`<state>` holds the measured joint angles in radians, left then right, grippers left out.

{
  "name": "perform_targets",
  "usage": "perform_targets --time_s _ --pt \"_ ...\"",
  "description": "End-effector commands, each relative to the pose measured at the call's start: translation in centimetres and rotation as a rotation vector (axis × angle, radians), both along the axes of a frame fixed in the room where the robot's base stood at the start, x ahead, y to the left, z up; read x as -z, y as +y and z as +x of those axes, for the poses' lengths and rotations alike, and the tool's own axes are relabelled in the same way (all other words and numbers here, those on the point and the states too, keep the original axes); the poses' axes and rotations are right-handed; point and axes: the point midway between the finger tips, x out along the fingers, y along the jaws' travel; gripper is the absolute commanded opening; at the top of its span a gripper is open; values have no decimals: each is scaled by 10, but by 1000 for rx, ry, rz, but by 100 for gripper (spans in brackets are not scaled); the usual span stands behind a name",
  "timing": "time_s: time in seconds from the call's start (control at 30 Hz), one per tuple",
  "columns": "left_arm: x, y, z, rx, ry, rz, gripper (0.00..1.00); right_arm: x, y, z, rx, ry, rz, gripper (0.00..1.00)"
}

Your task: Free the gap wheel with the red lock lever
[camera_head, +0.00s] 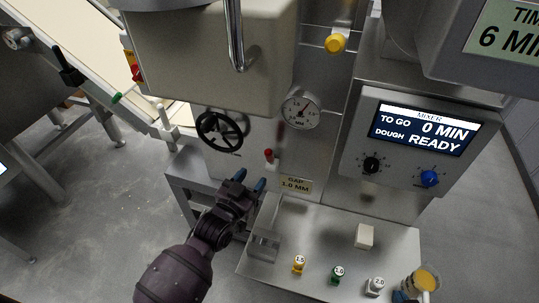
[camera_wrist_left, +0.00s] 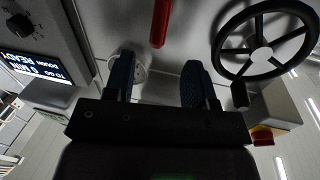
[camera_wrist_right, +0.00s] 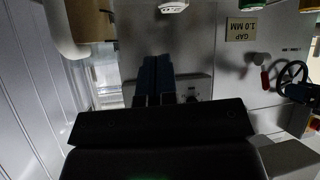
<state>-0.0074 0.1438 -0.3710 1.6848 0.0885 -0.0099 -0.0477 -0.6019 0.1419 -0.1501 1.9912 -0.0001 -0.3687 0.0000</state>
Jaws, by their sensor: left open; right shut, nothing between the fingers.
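The black gap wheel (camera_head: 220,130) is on the steel machine front, and it also shows in the left wrist view (camera_wrist_left: 262,53) and right wrist view (camera_wrist_right: 291,73). The red lock lever (camera_head: 269,155) is right of the wheel; in the left wrist view it is a red bar (camera_wrist_left: 160,22) just beyond my fingers. My left gripper (camera_head: 249,180) is open and empty, just below the lever and apart from it. My right gripper (camera_wrist_right: 157,78) is shut and empty, well away from the lever (camera_wrist_right: 265,79). Most of it is hidden in the head view.
The "GAP 1.0 MM" plate (camera_head: 296,184) and a dial gauge (camera_head: 302,108) are near the lever. The mixer panel (camera_head: 415,140) reads READY.

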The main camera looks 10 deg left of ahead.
Motion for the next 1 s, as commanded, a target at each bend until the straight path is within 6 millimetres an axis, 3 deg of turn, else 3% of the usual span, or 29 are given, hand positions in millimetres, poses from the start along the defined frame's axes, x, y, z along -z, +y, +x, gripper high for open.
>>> perform_targets --time_s 0.6,1.0 --pt "1 -33 83 0 1 0 51 12 0 -3 0 14 0 0" --pt "0 -38 97 -1 2 1 51 8 1 3 -4 -2 0 0"
